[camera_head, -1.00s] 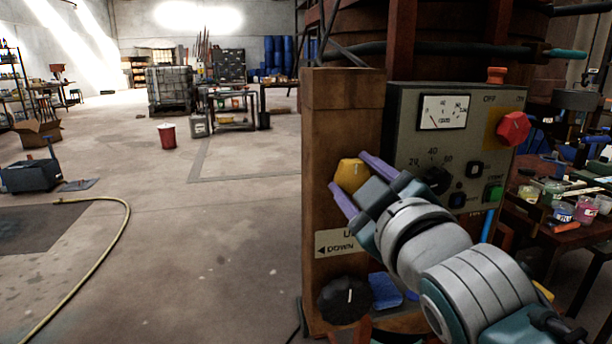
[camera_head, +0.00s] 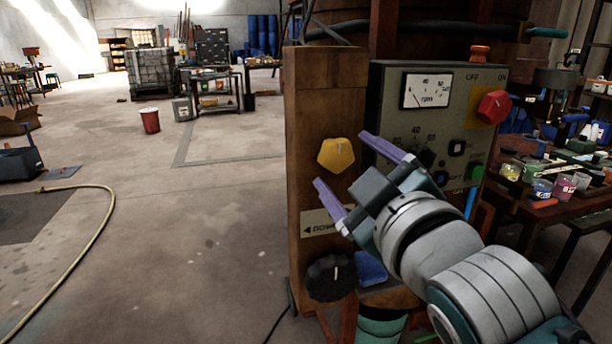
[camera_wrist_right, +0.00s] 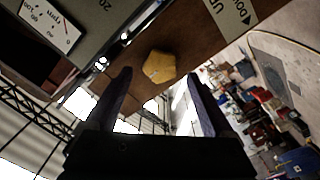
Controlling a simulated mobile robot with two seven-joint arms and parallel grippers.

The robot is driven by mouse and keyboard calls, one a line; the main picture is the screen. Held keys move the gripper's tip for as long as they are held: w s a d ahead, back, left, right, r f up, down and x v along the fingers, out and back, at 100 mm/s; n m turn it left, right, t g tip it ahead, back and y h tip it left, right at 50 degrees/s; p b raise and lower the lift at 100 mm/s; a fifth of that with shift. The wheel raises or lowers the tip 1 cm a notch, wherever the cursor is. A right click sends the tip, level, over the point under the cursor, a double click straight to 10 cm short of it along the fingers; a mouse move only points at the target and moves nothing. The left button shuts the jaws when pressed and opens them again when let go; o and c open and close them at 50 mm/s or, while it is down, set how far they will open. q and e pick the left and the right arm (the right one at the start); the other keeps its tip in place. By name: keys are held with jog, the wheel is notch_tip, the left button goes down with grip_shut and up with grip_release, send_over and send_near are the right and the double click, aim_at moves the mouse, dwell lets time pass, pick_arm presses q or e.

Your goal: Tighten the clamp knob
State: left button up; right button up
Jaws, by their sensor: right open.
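A yellow five-sided knob (camera_head: 336,154) sits on the face of the wooden post (camera_head: 310,105). It also shows in the right wrist view (camera_wrist_right: 159,67). My right gripper (camera_head: 342,160) is open wide, with one purple finger to each side of the yellow knob and a gap at both. In the wrist view the fingertips (camera_wrist_right: 159,74) are level with the knob, but I cannot tell how deep they reach. A round black knob (camera_head: 332,277) sits lower on the post, below the arrow label. The frames do not settle which knob is the clamp knob. My left gripper is not in view.
A grey control panel (camera_head: 410,130) with a gauge and a red knob (camera_head: 494,107) stands close right of the post; my gripper partly covers it. A cluttered bench (camera_head: 550,215) is at the right. The floor (camera_head: 210,230) left of the post is open, with a hose (camera_head: 100,225).

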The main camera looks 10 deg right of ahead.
jog(key=s, duration=0.7)
jog(key=shift+d, duration=0.2)
jog(key=s+d+f+m+g+p, duration=0.2)
jog(key=s+f+m+g+p, duration=0.15)
jog(key=s+g, duration=0.55)
jog(key=s+d+f+m+g+p, duration=0.1)
jog(key=s+f+m+g+p, duration=0.3)
jog(key=s, duration=0.9)
notch_tip(320, 180, up, 39)
jog(key=g+p, duration=0.1)
jog(key=p, duration=3.5)
jog(key=shift+s+p, duration=0.2)
jog(key=shift+p, duration=0.1)
jog(key=shift+d, duration=0.1)
